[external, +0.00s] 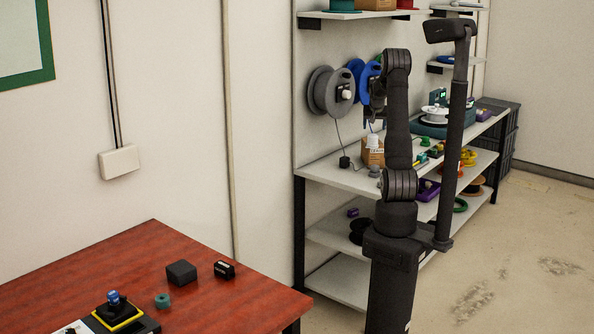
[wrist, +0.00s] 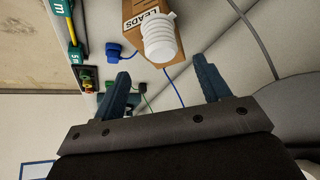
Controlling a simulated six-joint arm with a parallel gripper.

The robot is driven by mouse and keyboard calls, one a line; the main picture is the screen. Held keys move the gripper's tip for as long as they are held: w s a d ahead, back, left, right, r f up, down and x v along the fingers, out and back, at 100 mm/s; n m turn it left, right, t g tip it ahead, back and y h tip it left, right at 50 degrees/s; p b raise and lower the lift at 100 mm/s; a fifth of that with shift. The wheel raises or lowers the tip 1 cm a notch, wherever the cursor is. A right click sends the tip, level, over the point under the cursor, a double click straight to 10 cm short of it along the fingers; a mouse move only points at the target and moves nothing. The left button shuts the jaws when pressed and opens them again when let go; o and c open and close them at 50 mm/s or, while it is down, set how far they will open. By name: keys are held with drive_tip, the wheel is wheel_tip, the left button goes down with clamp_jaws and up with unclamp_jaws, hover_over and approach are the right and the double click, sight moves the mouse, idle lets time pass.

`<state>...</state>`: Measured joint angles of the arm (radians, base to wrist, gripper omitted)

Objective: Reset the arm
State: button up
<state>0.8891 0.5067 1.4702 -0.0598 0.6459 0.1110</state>
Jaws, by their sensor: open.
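My gripper (wrist: 163,85) is open in the wrist view, with its two dark blue fingers spread apart and nothing between them. Past the fingertips is a white ribbed cylinder (wrist: 160,37) in front of a cardboard box (wrist: 133,10) marked LEADS. In the external view my arm stands upright from its base, and its wrist end is folded over toward the shelf unit, above the workbench top. The cardboard box (external: 373,152) shows just below.
A grey spool (external: 322,92) and a blue spool (external: 357,72) hang on the wall beside my wrist. Shelves (external: 347,15) are above. The bench top (external: 335,176) holds several small items. A red wooden table (external: 225,300) is at front left. Open floor lies to the right.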

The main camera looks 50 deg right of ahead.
drive_tip(key=x, duration=1)
drive_tip(key=shift+w+f, duration=0.15)
wheel_tip(320, 180, up, 4)
drive_tip(key=s+d+r, duration=0.2)
drive_tip(key=s+r, duration=0.5)
drive_tip(key=s, duration=0.4)
drive_tip(key=n, duration=0.2)
approach(373, 135)
drive_tip(key=w+a+f, duration=0.2)
drive_tip(key=w+a, duration=1.2)
drive_tip(key=a, duration=0.6)
drive_tip(key=w+a+f+n+t+y, duration=0.1)
drive_tip(key=w+a, duration=0.5)
drive_tip(key=a, duration=0.5)
drive_tip(key=shift+f, duration=0.3)
drive_tip(key=shift+a, duration=0.1)
